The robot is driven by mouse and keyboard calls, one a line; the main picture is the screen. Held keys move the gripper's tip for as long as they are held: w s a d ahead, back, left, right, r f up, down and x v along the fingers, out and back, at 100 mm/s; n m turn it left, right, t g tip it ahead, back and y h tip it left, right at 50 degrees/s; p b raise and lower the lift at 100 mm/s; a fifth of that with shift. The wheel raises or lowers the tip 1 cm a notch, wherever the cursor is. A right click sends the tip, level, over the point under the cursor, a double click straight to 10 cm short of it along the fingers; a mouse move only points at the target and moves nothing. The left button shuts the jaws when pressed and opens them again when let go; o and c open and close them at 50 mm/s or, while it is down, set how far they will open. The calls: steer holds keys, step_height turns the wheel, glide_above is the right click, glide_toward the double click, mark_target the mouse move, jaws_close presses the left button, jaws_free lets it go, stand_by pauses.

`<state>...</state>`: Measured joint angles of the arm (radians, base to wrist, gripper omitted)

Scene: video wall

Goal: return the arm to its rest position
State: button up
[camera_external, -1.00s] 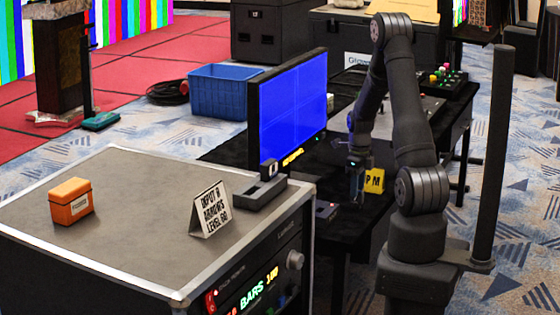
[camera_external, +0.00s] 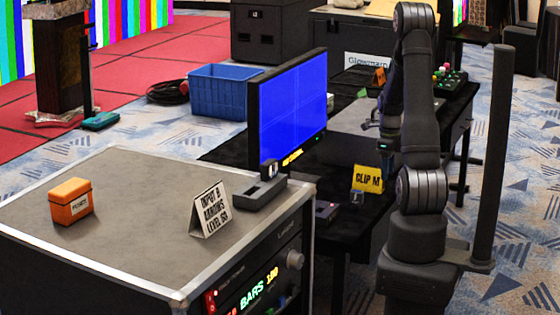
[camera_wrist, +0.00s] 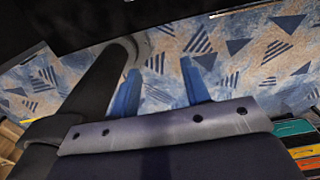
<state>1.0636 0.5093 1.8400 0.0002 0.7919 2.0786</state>
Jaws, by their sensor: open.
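My arm stands folded upright at the right in the external view. My gripper (camera_external: 388,155) hangs beside the upper arm, over the black table, and is mostly hidden there. In the wrist view my gripper (camera_wrist: 160,92) shows two blue fingers, apart from each other, with only patterned carpet between them. It holds nothing.
A yellow card (camera_external: 367,179) stands on the black table (camera_external: 335,209), left of my arm. A monitor (camera_external: 290,108) stands left of it. A dark post (camera_external: 492,160) rises close at right. The grey-topped case (camera_external: 130,220) carries an orange box (camera_external: 72,202) and a sign (camera_external: 210,210).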

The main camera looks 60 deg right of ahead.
steer(key=w+a+r+n, duration=0.4)
steer(key=w+a+r, duration=0.4)
steer(key=a, duration=0.5)
steer(key=w+a+r+n, duration=0.5)
steer(key=w+a+r, duration=0.4)
steer(key=w+a, duration=0.2)
steer(key=shift+w+a+r, duration=0.2)
steer(key=shift+w+a, duration=0.2)
steer(key=shift+a, duration=0.85)
steer(key=shift+o, duration=0.5)
